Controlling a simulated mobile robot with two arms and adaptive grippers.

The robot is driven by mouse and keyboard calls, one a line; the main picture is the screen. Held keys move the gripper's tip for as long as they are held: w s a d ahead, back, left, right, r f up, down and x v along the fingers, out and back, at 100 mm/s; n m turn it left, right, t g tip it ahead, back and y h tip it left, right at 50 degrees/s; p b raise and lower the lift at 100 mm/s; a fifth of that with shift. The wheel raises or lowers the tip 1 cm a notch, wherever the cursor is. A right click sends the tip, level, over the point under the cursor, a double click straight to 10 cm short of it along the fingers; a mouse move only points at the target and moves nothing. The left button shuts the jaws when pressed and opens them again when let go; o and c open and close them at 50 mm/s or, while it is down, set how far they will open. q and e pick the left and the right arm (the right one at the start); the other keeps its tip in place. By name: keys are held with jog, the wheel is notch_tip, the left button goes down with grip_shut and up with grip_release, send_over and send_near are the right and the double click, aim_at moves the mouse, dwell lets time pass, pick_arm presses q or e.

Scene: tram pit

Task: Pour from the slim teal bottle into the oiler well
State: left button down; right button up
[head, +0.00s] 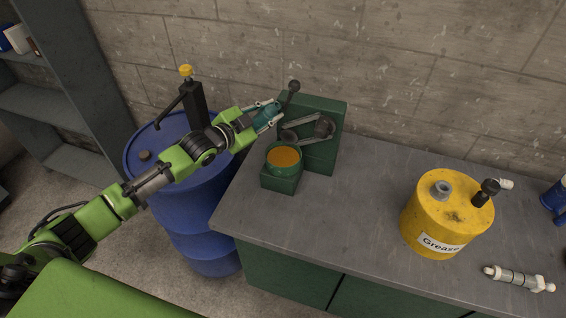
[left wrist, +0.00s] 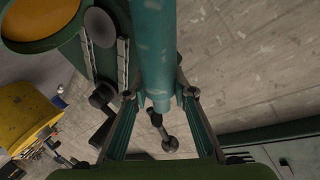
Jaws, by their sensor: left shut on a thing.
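My left gripper (head: 268,113) is shut on the slim teal bottle (head: 266,117), just in front of the upper left part of the green oiler. In the left wrist view the teal bottle (left wrist: 153,45) runs from the top edge down between the two fingers (left wrist: 160,98). Its upper end is out of that view, and its tilt is hard to tell. The oiler well (head: 283,157) is a round green cup with orange-brown liquid, below and slightly right of the gripper. The well (left wrist: 40,22) also shows at the upper left of the wrist view. My right gripper is not in view.
The oiler has a green back plate (head: 325,150), linkage arms and a black-knobbed lever (head: 292,88) close to the gripper. A blue drum (head: 200,215) with a black pump stands left. A yellow grease can (head: 447,215) stands right on the grey bench (head: 350,225); bench between is clear.

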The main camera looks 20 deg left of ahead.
pick_arm(q)
jog(key=shift+w+d+f+n, duration=0.1)
jog(key=shift+d+n, duration=0.15)
jog(key=shift+n, duration=0.35)
jog(key=c, duration=2.7)
grip_release()
grip_shut()
jog(key=shift+r+p, duration=0.95)
jog(key=shift+r, duration=0.35)
jog(key=shift+r+p, duration=0.3)
jog(key=shift+r, duration=2)
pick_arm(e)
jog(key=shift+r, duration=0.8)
